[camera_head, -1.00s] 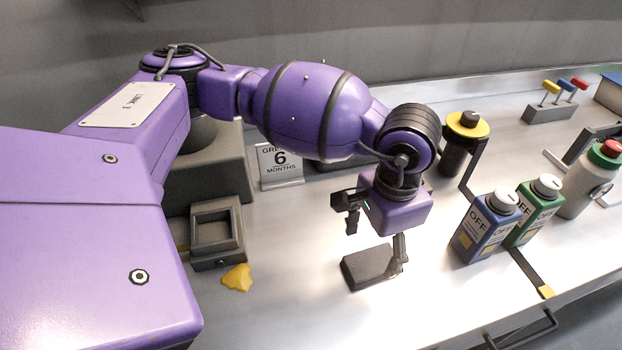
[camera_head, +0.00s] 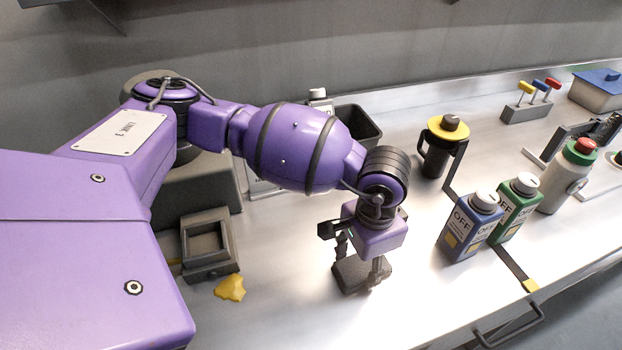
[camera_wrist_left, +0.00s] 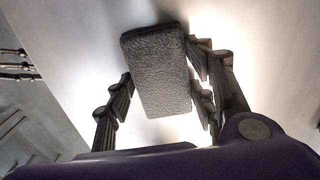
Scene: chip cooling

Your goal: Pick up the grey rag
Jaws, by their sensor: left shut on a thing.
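The grey rag (camera_head: 350,283) is a dark, block-shaped pad on the metal counter, below my left gripper (camera_head: 361,272). My left gripper is shut on it, with a finger at each side. In the left wrist view the rag (camera_wrist_left: 158,70) shows its rough grey face between the fingers of my left gripper (camera_wrist_left: 163,82). The wrist and fingers partly cover it in the head view. I cannot tell whether it is clear of the counter. My right gripper is not in view.
A yellow crumpled piece (camera_head: 230,288) and a grey square frame (camera_head: 214,240) lie to the left. A blue bottle (camera_head: 466,229), a green bottle (camera_head: 515,212) and a yellow-topped dark canister (camera_head: 436,158) stand to the right. The counter in front of the rag is clear.

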